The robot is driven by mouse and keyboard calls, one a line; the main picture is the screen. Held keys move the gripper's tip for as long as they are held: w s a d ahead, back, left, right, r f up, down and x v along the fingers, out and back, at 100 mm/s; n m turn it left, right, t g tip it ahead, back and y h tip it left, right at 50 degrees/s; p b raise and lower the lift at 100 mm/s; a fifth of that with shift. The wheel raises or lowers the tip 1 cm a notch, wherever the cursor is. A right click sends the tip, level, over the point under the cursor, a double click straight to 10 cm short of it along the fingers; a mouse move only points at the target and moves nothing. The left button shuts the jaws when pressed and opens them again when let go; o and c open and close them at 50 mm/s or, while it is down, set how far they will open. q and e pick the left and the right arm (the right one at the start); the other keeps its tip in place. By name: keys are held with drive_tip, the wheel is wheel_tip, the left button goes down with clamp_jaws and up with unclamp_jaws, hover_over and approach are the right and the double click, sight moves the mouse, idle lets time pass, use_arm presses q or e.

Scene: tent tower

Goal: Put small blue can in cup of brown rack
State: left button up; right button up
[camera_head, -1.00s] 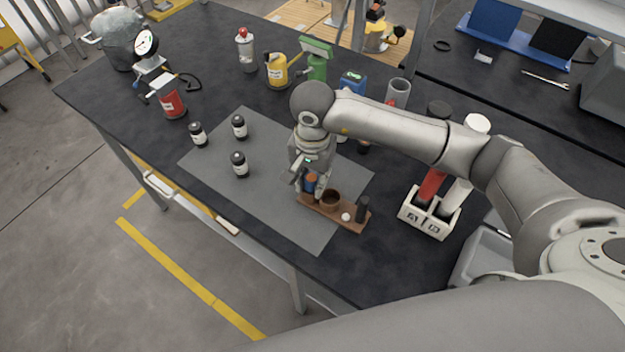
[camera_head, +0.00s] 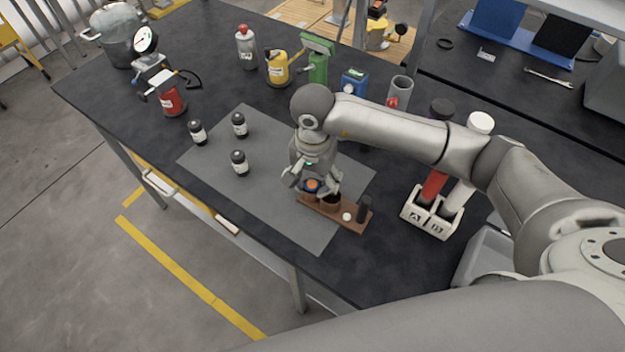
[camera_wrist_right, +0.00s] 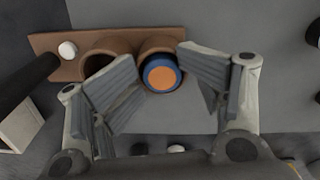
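The brown rack (camera_head: 351,220) lies on the grey mat and has two round cups, a white ball and a black upright piece. The small blue can with an orange top (camera_head: 312,185) sits in the end cup (camera_wrist_right: 146,44), as the right wrist view shows (camera_wrist_right: 162,74). The other cup (camera_wrist_right: 97,50) looks empty, partly covered by a finger. My right gripper (camera_head: 309,187) is open above the rack, its fingers on either side of the can and apart from it in the wrist view (camera_wrist_right: 158,75). My left gripper is not in view.
Black bottles stand on the mat (camera_head: 215,178) left of the rack. A white holder (camera_head: 428,226) with a red and a white tube stands to the right. A yellow can (camera_head: 278,70), a green container (camera_head: 316,62) and a grey cup (camera_head: 399,88) stand behind my arm.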

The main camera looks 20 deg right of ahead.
sight(312, 184)
drive_tip(key=shift+s+f, duration=0.1)
drive_tip(key=shift+s, duration=0.05)
drive_tip(key=shift+r+p, duration=0.5)
drive_tip(key=shift+p, duration=0.25)
drive_tip(key=shift+r+p, duration=0.4)
drive_tip(key=shift+p, duration=0.1)
drive_tip(key=shift+w+r+b, duration=0.25)
drive_tip(key=shift+r+b, duration=0.5)
drive_tip(key=shift+b, duration=0.2)
wheel_tip(312, 184, up, 10)
drive_tip(key=b, duration=0.2)
drive_tip(key=shift+b, duration=0.35)
drive_tip(key=shift+s, duration=0.1)
